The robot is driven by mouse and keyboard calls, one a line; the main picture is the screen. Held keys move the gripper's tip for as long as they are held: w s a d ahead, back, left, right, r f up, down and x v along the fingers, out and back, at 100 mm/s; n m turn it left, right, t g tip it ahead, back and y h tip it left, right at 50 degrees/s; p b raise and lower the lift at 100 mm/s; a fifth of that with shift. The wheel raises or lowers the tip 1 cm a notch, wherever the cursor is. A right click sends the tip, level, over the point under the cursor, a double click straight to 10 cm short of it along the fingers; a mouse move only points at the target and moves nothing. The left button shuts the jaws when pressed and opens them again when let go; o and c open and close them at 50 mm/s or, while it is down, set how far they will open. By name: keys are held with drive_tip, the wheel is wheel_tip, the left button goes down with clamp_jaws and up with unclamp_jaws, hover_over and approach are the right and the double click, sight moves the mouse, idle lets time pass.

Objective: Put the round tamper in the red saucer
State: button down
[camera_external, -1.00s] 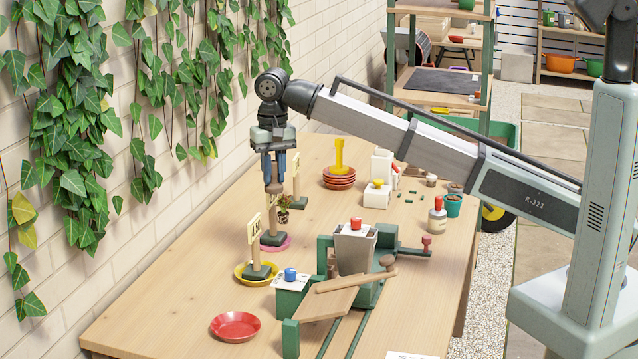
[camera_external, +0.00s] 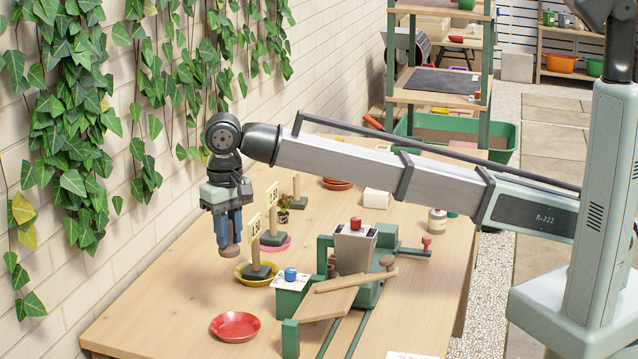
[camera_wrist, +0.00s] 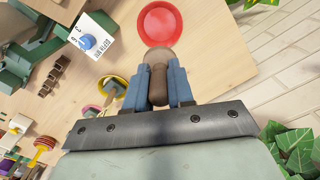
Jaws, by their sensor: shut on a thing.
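The round tamper (camera_external: 229,249) is a brown wooden piece with a rounded end. My gripper (camera_external: 229,222) is shut on it and holds it above the table. In the wrist view the tamper (camera_wrist: 158,75) sits between the blue fingers of my gripper (camera_wrist: 158,88). The red saucer (camera_external: 235,326) lies near the front left of the table and looks empty. In the wrist view the saucer (camera_wrist: 161,22) shows just beyond the tamper, which overlaps its near edge in the picture. In the external view the tamper is above and behind the saucer, apart from it.
A yellow saucer (camera_external: 244,280) and a pink saucer (camera_external: 287,243) bear numbered signs on green bases. A green bench device with a grey hopper (camera_external: 354,249) and wooden board (camera_external: 331,303) stands right of the red saucer. A brick wall with ivy borders the left.

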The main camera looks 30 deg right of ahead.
hover_over(236, 331)
wheel_tip(236, 331, down, 19)
drive_tip(key=shift+r, duration=0.2)
idle(0.5)
drive_tip(key=shift+f, duration=0.15)
drive_tip(key=c, duration=1)
unclamp_jaws()
wheel_tip(236, 331, up, 12)
drive_tip(key=shift+r, duration=0.2)
